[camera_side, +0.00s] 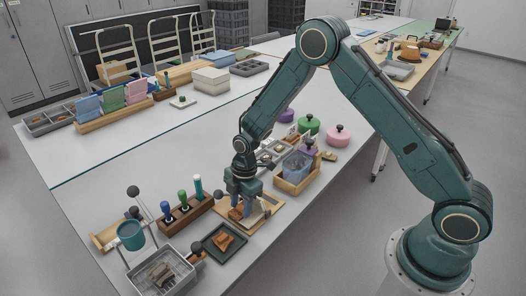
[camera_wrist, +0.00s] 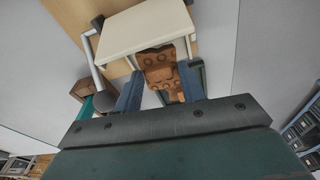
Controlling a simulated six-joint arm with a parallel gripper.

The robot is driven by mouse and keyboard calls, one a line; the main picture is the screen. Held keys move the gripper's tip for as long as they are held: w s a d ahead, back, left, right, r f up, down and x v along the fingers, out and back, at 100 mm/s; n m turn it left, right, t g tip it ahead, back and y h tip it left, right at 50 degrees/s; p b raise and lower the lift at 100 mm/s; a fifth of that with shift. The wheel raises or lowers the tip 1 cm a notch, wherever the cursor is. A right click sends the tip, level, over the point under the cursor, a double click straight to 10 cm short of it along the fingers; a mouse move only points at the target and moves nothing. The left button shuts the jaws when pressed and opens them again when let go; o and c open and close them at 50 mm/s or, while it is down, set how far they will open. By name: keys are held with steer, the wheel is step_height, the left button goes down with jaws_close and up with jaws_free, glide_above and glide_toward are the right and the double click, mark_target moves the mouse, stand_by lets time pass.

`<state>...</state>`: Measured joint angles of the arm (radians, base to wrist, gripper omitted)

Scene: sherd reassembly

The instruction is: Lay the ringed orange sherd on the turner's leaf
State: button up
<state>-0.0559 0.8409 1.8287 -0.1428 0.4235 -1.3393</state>
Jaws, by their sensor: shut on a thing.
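My gripper (camera_side: 238,203) is low over the near part of the white table. It is shut on an orange-brown sherd (camera_side: 236,213). In the wrist view the sherd (camera_wrist: 160,76) shows dark ring marks and sits between the two fingers (camera_wrist: 162,68). A pale cream plate, apparently the turner's leaf (camera_wrist: 146,27), lies just beyond the fingertips over a wooden board. In the side view the pale plate (camera_side: 256,213) is partly hidden by my gripper. I cannot tell whether the sherd touches it.
A dark tray (camera_side: 207,245) with another brown sherd (camera_side: 222,240) lies in front. A grey bin (camera_side: 186,276) of sherds, a teal cup (camera_side: 131,236) and a wooden tool rack (camera_side: 190,212) stand to the left. A wooden box (camera_side: 295,187) holding a bluish container stands to the right.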

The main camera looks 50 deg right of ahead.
steer(key=shift+d+f, duration=0.4)
steer(key=shift+f, duration=0.3)
steer(key=shift+f, duration=0.3)
stand_by(1.3)
steer(key=o, duration=0.7)
steer(key=shift+r, duration=0.2)
steer(key=shift+a+r, duration=0.25)
steer(key=shift+r, duration=0.5)
steer(key=shift+a+r, duration=0.3)
steer(key=shift+r, duration=0.5)
steer(key=shift+a+r, duration=0.25)
steer(key=shift+r, duration=0.5)
steer(key=o, duration=0.5)
